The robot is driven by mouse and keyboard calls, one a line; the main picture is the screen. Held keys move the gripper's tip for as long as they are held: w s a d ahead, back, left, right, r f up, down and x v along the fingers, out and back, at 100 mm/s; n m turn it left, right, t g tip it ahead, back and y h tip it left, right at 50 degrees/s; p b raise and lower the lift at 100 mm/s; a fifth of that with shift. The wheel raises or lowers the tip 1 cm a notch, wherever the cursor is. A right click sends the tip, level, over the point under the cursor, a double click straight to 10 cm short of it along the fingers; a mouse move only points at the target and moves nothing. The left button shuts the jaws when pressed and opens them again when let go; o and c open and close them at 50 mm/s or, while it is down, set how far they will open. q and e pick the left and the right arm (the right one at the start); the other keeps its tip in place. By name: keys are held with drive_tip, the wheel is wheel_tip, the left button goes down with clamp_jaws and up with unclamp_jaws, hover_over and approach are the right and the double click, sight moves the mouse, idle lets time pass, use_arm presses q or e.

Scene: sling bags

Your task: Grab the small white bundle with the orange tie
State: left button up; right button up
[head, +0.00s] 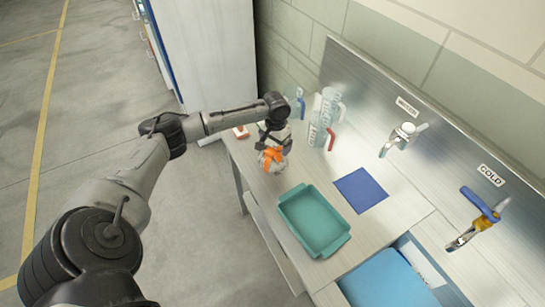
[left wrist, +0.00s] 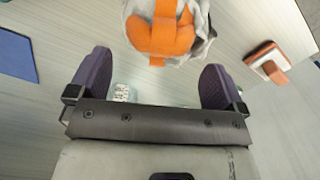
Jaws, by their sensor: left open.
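The small white bundle with the orange tie (head: 272,158) sits on the counter near its left end, below my left gripper in the head view. It also shows at the top of the left wrist view (left wrist: 165,32), cut off by the frame edge. My left gripper (left wrist: 155,85) is open, with its two dark fingers spread wide and nothing between them that I can see held. The bundle lies just beyond the fingertips, roughly centred between them. In the head view the left gripper (head: 272,140) partly hides the bundle's top. My right gripper is not in view.
A teal tray (head: 340,240) and a blue cloth square (head: 361,190) lie right of the bundle. Clear bottles or jugs (head: 325,112) stand behind it by the wall. A small orange-and-white item (left wrist: 266,60) lies nearby. Taps (head: 403,135) and a blue-filled basin (head: 390,280) are farther right.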

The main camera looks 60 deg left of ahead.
sight(275, 148)
use_arm(q)
drive_tip(key=shift+f, duration=1.65)
drive_tip(key=c, duration=1.4)
